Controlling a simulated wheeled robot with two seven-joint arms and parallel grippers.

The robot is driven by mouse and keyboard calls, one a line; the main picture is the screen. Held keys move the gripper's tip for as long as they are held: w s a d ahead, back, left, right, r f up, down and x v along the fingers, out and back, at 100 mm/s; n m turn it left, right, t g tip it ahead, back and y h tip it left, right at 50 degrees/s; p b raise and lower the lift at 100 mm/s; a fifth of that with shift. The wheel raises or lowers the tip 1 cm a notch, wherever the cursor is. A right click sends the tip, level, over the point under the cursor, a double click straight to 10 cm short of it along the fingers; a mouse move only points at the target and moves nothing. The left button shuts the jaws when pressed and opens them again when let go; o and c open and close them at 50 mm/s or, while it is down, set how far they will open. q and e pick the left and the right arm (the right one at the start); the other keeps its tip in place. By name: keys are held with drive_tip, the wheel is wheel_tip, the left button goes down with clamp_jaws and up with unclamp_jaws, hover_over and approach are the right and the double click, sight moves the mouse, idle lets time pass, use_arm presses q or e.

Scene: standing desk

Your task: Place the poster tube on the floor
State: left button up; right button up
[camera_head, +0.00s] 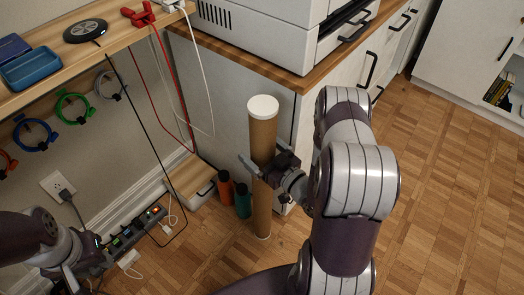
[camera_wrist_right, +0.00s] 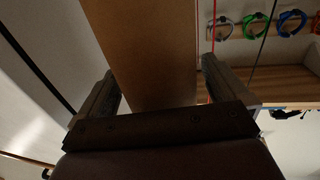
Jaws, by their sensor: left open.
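The poster tube (camera_head: 263,135) is long and brown with white ends. It stands nearly upright beside the cabinet, its lower end (camera_head: 262,236) at the floor; I cannot tell whether it bears on it. My right gripper (camera_head: 263,167) is around its middle. In the right wrist view the tube (camera_wrist_right: 155,50) runs between the two fingers (camera_wrist_right: 160,85); a thin gap seems to show on one side, and a firm hold cannot be made out. My left gripper (camera_head: 88,262) is open and empty at the lower left, near the power strip, apart from the tube.
An orange bottle (camera_head: 225,188) and a green bottle (camera_head: 243,201) stand close left of the tube. The power strip (camera_head: 135,232) and cables lie by the wall. The desk (camera_head: 110,45) is at upper left. The parquet floor (camera_head: 440,200) is clear at right.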

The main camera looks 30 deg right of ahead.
drive_tip(key=shift+r, duration=0.1)
drive_tip(key=p+v, duration=0.2)
drive_tip(key=v, duration=1)
drive_tip(key=shift+p, duration=0.35)
